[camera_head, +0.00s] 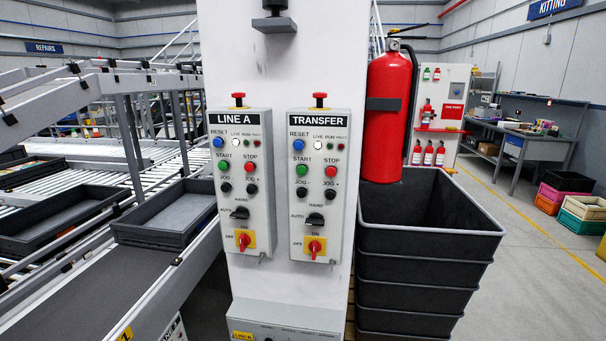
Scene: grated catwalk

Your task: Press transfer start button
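The TRANSFER control box (316,185) is mounted on the white column, right of centre in the head view. Its green START button (302,170) sits on the left of the box, beside a red STOP button (330,172). A blue RESET button (298,145) is above START, and black JOG buttons are below. A red mushroom button (320,97) stands on top of the box. The similar LINE A box (241,185) is to its left, with its own green START button (224,166). Neither of my grippers is in view.
A red fire extinguisher (386,120) hangs at the column's right side, above stacked dark bins (425,275). Conveyors with grey trays (165,237) are on the left. A workbench (519,143) and coloured crates stand at the far right. The space before the boxes looks clear.

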